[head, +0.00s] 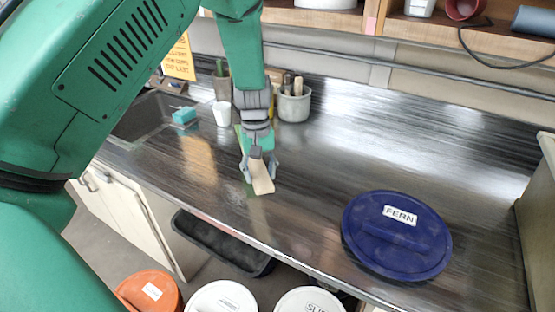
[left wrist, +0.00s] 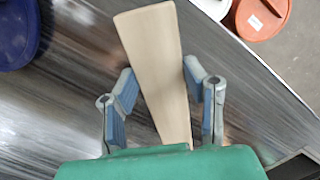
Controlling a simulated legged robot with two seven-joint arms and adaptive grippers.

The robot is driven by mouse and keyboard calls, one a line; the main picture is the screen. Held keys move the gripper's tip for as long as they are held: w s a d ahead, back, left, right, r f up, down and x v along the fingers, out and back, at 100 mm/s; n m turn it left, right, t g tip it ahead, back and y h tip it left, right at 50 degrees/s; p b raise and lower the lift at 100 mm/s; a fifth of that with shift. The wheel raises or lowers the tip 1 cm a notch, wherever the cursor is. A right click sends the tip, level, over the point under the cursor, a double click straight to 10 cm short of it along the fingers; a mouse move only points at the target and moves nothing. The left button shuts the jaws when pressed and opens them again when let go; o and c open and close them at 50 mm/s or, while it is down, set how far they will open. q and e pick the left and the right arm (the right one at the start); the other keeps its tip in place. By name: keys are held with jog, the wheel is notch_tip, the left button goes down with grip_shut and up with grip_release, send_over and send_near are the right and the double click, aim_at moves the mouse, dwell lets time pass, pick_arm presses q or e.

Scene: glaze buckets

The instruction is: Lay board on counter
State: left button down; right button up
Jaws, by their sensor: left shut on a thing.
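The pale wooden board (head: 262,181) is in my left gripper (head: 259,170), over the dark streaked counter (head: 310,170) left of the middle in the head view. In the left wrist view the board (left wrist: 155,50) runs up between the two blue-padded fingers of the left gripper (left wrist: 162,82), wider at its far end. The gripper is shut on it, though small gaps seem to show beside the fingers from this angle. Whether the board touches the counter I cannot tell. My right gripper is in neither view.
A blue lid marked FERN (head: 400,236) lies on the counter at right. A grey pot of tools (head: 294,103), a white cup (head: 222,114) and a blue-green sponge (head: 184,115) stand behind. Buckets (head: 222,298) are below the front edge. The counter's middle is clear.

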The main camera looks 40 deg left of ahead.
pick_arm(q)
jog(key=shift+s+r, duration=0.1)
jog(key=shift+s, duration=0.15)
jog(key=shift+a+f, duration=0.1)
jog(key=shift+f, duration=0.25)
jog(key=shift+w+a+f+b, duration=0.1)
jog(key=shift+w+f+b, duration=0.05)
jog(key=shift+f+b, duration=0.4)
jog(key=shift+w+a+f+b, duration=0.1)
jog(key=shift+f+b, duration=0.3)
jog(key=shift+f, duration=0.25)
jog(key=f+b, duration=0.3)
jog(key=shift+s+d+f, duration=0.1)
jog(key=shift+d, duration=0.15)
notch_tip(320, 180, down, 2)
jog(key=shift+f, duration=0.1)
jog(key=shift+a+f+b, duration=0.15)
jog(key=shift+f+b, duration=0.25)
jog(key=shift+f, duration=0.15)
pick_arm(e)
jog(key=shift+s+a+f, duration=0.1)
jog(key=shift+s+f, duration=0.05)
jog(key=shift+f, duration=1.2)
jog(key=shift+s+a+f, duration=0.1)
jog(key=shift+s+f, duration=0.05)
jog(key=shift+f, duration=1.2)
pick_arm(q)
jog(key=c, duration=0.7)
grip_release()
